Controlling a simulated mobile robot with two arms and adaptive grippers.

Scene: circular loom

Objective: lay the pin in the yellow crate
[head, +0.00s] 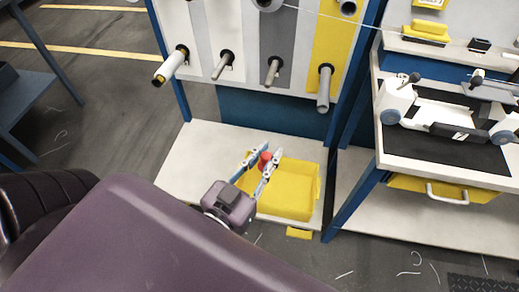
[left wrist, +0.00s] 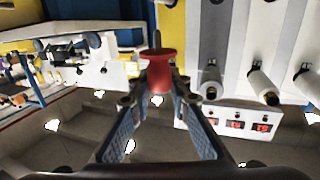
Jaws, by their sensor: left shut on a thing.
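The pin shows as a red round part with a dark shaft in the left wrist view (left wrist: 158,70); in the head view only its red part (head: 265,160) shows between the fingers. My left gripper (head: 263,156) is shut on the pin, with a blue-grey finger on either side. The yellow crate (head: 297,205) sits on the low white shelf. In the head view the gripper and pin overlap the crate's left and back part. The pin's height above the crate is hard to tell. My right gripper is not in view.
The low white shelf (head: 190,157) has bare room left of the crate. Above it a striped panel (head: 292,45) carries several spools on pegs that stick out. A blue post (head: 352,200) and a white workbench (head: 440,165) stand to the right.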

